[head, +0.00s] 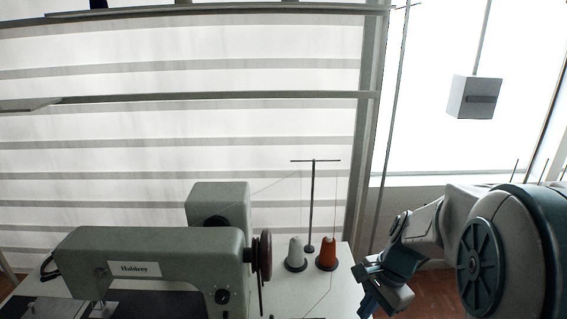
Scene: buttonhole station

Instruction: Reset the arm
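My arm (426,232) comes in from the right side of the head view, folded, with its large shoulder close to the camera. My gripper (368,290) hangs low at the arm's end, by the right edge of the white table (338,286). It is to the right of the orange thread spool, apart from it in the picture. Its fingers are small and dark, and I cannot tell whether they are open or shut. I see nothing in it.
A grey-green sewing machine (150,252) with a dark red handwheel (264,255) stands on the table. A grey cone spool (296,252) and an orange spool (327,254) stand by a thread stand (312,205). A grey box (474,97) hangs at upper right.

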